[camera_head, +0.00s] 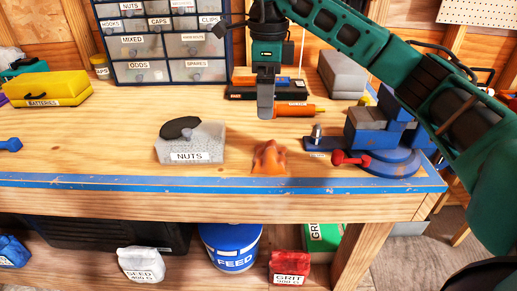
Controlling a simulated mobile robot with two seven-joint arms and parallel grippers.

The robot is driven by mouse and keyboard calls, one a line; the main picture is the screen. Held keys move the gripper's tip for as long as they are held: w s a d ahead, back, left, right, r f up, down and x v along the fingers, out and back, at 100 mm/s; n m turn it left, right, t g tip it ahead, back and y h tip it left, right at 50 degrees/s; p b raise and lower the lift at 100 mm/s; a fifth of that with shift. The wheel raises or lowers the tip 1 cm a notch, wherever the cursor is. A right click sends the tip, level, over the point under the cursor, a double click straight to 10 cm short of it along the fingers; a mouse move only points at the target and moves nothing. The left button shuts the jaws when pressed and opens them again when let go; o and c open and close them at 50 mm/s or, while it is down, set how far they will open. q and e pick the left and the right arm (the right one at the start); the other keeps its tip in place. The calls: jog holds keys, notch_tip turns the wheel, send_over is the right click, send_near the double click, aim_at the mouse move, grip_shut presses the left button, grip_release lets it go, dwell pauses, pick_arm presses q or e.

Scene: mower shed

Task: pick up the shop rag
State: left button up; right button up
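The shop rag looks to be the crumpled orange cloth (269,158) lying on the wooden bench near its blue front edge. My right gripper (265,112) hangs pointing down above the bench, a little behind the rag in the picture and apart from it. Only one grey finger shows, seen edge-on, so I cannot tell whether it is open or shut. Nothing is visibly held in it. My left gripper is not in view.
A clear box labelled NUTS (190,148) with a dark lump on top stands left of the rag. An orange tube (295,110) lies behind it. A blue vise (375,140) and red dumbbell-shaped item (350,159) are at right.

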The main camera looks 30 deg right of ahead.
send_over(270, 147)
jog(key=f, duration=0.5)
jog(key=f+b, duration=0.1)
jog(key=f, duration=0.1)
jog(key=shift+w+a+f, duration=0.1)
jog(key=shift+a+f, duration=0.05)
jog(key=shift+a, duration=0.25)
jog(key=shift+d+f, duration=0.2)
jog(key=shift+f, duration=1.15)
jog(key=shift+d+f, duration=0.15)
jog(key=shift+f, duration=1.2)
jog(key=shift+c, duration=0.4)
jog(key=c, duration=0.8)
